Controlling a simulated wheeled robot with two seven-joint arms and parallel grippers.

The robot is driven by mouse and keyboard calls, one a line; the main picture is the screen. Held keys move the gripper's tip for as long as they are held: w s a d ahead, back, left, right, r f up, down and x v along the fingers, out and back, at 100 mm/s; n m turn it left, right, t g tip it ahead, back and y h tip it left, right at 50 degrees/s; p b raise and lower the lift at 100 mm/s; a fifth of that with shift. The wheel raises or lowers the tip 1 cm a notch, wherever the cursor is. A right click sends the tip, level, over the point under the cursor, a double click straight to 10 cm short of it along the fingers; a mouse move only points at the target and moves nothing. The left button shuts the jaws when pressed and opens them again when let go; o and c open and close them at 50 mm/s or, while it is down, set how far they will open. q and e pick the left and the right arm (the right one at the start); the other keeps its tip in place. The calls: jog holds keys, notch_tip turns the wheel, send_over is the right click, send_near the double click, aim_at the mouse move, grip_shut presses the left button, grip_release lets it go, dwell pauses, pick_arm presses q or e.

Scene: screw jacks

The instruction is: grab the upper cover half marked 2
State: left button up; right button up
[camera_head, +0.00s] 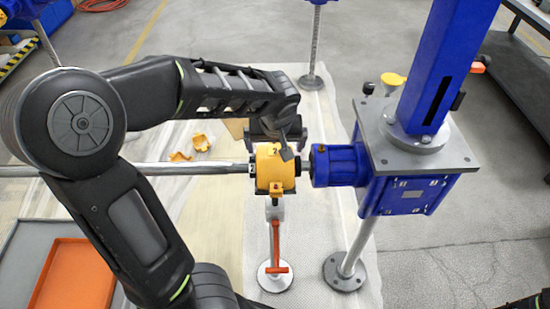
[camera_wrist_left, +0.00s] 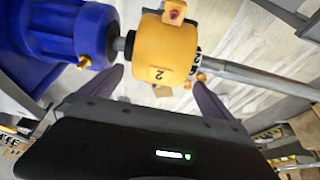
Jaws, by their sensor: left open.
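The yellow cover marked 2 (camera_head: 275,172) sits around the shaft coupling, left of the blue gearbox's flange. It also shows in the left wrist view (camera_wrist_left: 167,48), with a 2 on its near face and another mark by a red fastener. The seam between its upper and lower halves is not clear. My left gripper (camera_head: 277,135) is open just behind and above the cover. In the left wrist view its fingers (camera_wrist_left: 158,88) are spread either side of the cover's near end, with no visible grip on it.
The blue screw jack (camera_head: 405,185) stands close to the right of the cover. A long steel shaft (camera_head: 130,170) runs left. A post with an orange handle (camera_head: 275,245) stands below. Loose yellow pieces (camera_head: 201,143) lie on the mat. An orange tray (camera_head: 75,275) is lower left.

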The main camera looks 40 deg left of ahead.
aim_at(275, 152)
pick_arm(q)
jog(key=shift+x, duration=1.6)
jog(key=c, duration=1.5)
jog(key=shift+r, duration=0.1)
notch_tip(275, 152, up, 10)
